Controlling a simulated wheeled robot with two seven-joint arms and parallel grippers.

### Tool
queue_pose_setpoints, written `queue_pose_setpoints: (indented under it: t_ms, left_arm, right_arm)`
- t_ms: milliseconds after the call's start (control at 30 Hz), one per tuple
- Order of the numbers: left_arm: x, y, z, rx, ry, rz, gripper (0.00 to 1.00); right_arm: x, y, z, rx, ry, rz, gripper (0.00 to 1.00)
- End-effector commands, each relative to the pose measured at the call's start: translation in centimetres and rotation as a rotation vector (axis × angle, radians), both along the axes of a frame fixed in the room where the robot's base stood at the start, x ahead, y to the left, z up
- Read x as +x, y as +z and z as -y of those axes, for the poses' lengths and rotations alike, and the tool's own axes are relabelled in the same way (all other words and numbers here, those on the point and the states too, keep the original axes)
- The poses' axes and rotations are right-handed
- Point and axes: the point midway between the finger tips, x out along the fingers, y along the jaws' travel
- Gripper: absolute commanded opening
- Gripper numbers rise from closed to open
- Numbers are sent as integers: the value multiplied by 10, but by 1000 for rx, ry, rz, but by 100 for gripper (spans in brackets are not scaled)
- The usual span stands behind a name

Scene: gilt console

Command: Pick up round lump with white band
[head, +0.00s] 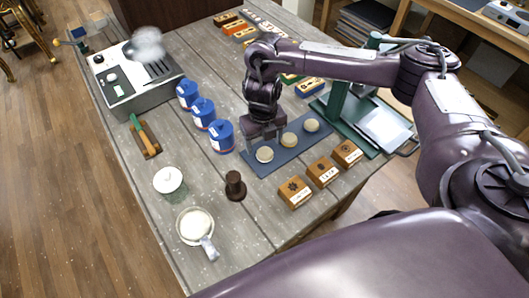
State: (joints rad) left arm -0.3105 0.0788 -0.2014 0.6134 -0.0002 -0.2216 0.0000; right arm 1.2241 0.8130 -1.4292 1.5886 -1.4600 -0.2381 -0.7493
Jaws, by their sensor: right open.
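Three small round lumps lie in a row on a dark blue mat (262,170) on the table: a pale near one (264,155), a more yellow middle one (289,139) and a pale far one (311,126). At this size I cannot tell which of them has a white band. My right gripper (266,138) points down just behind the near lump, at the mat's left part. It is open, and no lump shows between its fingers. The fingertips are small and dark, so their height over the mat is unclear. My left gripper is out of view.
Blue-lidded tins (221,135) stand left of the mat. Wooden stamp blocks (295,193) line its near right side. A green press (338,100) stands right behind it.

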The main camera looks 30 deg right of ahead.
Motion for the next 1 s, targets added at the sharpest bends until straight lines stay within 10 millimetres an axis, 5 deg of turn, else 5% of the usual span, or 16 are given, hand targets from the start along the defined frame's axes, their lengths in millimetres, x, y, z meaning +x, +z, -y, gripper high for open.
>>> queue_pose_setpoints:
  t_ms: [200,567,900,1000]
  left_arm:
    - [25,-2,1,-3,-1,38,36]
    - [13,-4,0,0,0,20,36]
    - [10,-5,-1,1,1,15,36]
    - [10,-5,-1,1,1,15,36]
  right_arm:
    - [-3,-30,1,2,0,-4,69]
    - [-2,-36,2,0,1,0,69]
    - [-2,-36,2,0,0,0,25]
    - [-2,-35,2,0,0,0,21]
